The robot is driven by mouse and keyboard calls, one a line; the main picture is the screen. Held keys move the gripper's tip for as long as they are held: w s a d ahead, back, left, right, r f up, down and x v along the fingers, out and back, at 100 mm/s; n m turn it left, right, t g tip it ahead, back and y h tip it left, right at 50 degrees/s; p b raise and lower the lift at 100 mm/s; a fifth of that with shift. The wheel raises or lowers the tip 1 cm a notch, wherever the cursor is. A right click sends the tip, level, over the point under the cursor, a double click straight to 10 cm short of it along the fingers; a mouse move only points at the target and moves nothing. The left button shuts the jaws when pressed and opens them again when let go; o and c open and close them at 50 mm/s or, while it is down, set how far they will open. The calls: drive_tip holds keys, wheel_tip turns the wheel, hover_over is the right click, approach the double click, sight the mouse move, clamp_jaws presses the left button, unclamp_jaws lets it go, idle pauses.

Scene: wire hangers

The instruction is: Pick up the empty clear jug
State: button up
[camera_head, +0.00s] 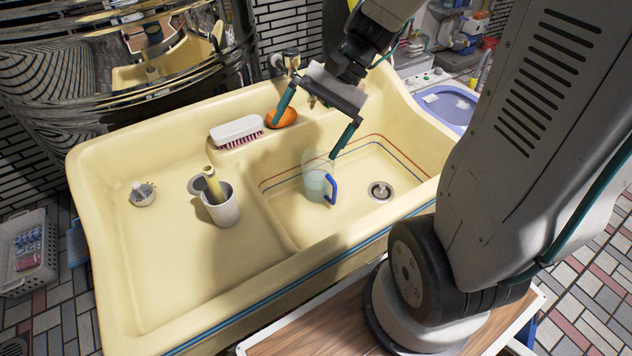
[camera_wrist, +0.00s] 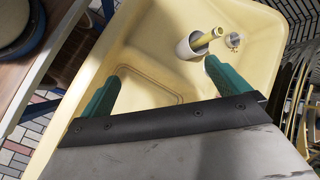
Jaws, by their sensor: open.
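The clear jug (camera_head: 314,178) has a blue handle on its right side. It stands upright in the right basin of the yellow sink (camera_head: 150,270), left of the drain. No contents can be made out in it. My gripper (camera_head: 315,130) is open and empty above the back of the sink, higher than the jug and apart from it. In the wrist view my gripper's green fingers (camera_wrist: 160,82) are spread wide over the sink. The jug cannot be made out in the wrist view.
A white cup (camera_head: 222,208) holding a yellow object stands in the left basin. A white brush (camera_head: 237,131) and an orange item (camera_head: 281,118) lie on the back ledge near the faucet (camera_head: 290,58). The sink walls surround the jug. A basket (camera_head: 28,252) stands at the left.

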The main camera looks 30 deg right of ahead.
drive_tip(key=w+d+f+m+t+y, duration=0.35)
drive_tip(key=w+d+f+m, duration=0.35)
drive_tip(key=w+f+m, duration=0.3)
drive_tip(key=m+t+h, duration=0.2)
drive_tip(key=m+t, duration=0.5)
drive_tip(key=m, duration=0.1)
approach(303, 164)
drive_tip(key=shift+g, duration=0.25)
drive_tip(key=x, duration=0.4)
drive_tip(key=shift+w+a, duration=0.2)
drive_tip(key=shift+w, duration=0.05)
drive_tip(key=c, duration=1.4)
